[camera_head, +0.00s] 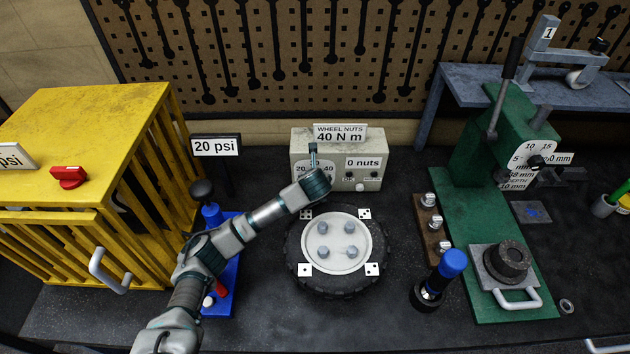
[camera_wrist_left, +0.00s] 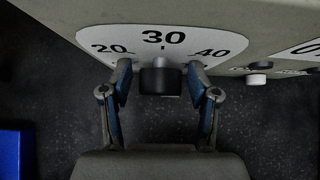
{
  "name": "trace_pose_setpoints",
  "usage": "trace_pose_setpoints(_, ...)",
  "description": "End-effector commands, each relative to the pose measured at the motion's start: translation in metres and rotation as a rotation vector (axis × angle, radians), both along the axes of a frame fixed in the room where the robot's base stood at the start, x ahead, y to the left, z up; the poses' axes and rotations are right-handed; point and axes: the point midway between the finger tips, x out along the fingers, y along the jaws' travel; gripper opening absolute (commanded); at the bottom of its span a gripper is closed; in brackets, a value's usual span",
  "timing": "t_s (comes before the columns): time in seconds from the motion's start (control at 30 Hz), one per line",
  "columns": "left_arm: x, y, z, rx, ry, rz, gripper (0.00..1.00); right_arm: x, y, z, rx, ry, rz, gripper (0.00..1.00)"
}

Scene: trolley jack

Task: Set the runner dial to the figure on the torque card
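The torque card (camera_head: 339,133) on top of the beige runner box (camera_head: 300,143) reads "WHEEL NUTS 40 N m". The dial plate (camera_wrist_left: 100,37) on its front carries 20, 30 and 40. The dark round dial knob (camera_wrist_left: 161,80) stands below the 30. A short mark shows between knob and 30; I cannot tell whether it is a pointer or a scale tick. My left gripper (camera_wrist_left: 160,78) is open, one finger on each side of the knob, with gaps visible. My right gripper is not in view.
A wheel with several bolts (camera_head: 338,243) lies in front of the box. A yellow cage (camera_head: 85,120) stands left, a green press (camera_head: 490,230) right. A blue-topped tool (camera_head: 440,280) stands right of the wheel. The box also shows a "0 nuts" display (camera_head: 363,163).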

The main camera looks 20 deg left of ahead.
Motion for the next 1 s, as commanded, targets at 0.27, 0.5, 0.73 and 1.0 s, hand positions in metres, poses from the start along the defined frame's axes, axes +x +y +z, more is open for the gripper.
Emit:
trace_pose_setpoints(0.27, -0.002, -0.001, -0.006, 0.0, 0.012, -0.002, 0.69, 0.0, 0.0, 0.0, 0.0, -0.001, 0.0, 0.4)
trace_pose_setpoints(0.5, -0.018, -0.007, 0.011, -0.001, 0.01, -0.004, 0.69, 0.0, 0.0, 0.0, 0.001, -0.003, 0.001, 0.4)
trace_pose_setpoints(0.73, -0.053, -0.017, 0.048, -0.001, 0.008, -0.004, 0.69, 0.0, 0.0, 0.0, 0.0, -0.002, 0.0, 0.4)
trace_pose_setpoints(1.0, -0.079, -0.024, 0.075, 0.0, 0.01, -0.003, 0.69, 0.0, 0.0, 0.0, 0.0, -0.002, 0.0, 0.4)
